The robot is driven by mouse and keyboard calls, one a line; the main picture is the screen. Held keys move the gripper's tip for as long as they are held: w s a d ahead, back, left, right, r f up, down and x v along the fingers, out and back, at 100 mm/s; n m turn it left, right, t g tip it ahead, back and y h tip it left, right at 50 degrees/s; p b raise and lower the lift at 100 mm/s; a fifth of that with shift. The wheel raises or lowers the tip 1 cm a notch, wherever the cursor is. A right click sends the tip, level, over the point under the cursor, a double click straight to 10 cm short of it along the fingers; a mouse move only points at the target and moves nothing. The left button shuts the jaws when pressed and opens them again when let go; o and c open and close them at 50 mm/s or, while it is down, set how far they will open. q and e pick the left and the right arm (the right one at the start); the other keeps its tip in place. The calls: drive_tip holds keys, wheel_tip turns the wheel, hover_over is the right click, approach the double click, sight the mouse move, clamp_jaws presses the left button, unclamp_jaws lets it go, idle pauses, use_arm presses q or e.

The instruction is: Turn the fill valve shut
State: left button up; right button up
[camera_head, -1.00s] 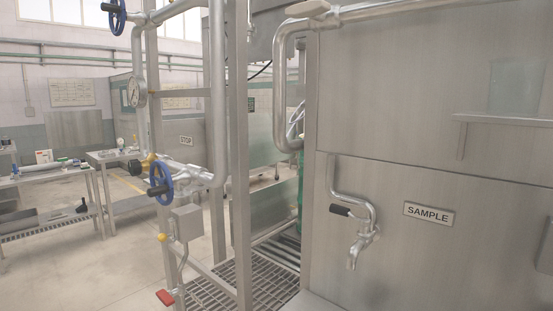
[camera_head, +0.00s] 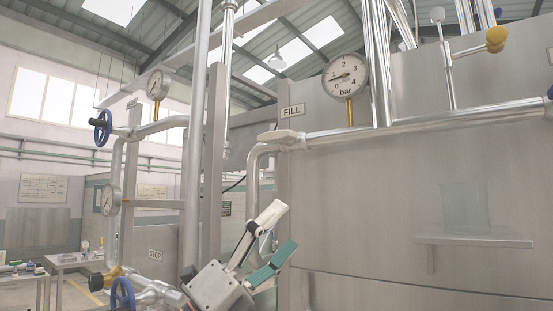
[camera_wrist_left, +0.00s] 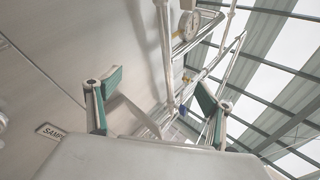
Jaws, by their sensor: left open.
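The fill valve has a pale lever handle (camera_head: 276,136) on the steel pipe, just below the FILL sign (camera_head: 292,111). The lever lies roughly along the horizontal pipe. My left gripper (camera_head: 286,228) is open and empty, below the lever and apart from it, pointing up and to the right. The left wrist view shows its two teal-padded fingers spread (camera_wrist_left: 155,88) with nothing between them. Pipes show beyond the fingers there, but I cannot make out the lever clearly. My right gripper is not in view.
A pressure gauge (camera_head: 345,75) stands above the pipe (camera_head: 420,130). A steel panel (camera_head: 360,210) with a shelf (camera_head: 475,238) fills the right. Upright posts and pipes stand left of the gripper, with blue handwheels (camera_head: 103,128).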

use_arm(q)
drive_tip(key=d+r+m+g+y, duration=0.2)
drive_tip(key=d+r+m+g, duration=0.3)
drive_tip(key=d+m+g, duration=0.15)
drive_tip(key=n+t+y, duration=0.1)
drive_tip(key=t+y, duration=0.8)
drive_tip(key=y, duration=0.2)
approach(273, 133)
drive_tip(key=x, duration=0.4)
drive_tip(key=shift+w+a, duration=0.15)
drive_tip(key=shift+w, duration=0.05)
drive_tip(key=p+x, duration=0.2)
drive_tip(key=x, duration=0.4)
drive_tip(key=shift+s+r, duration=0.1)
drive_tip(key=shift+p+x, duration=0.45)
drive_tip(key=shift+x, duration=0.35)
drive_tip(key=c, duration=1.1)
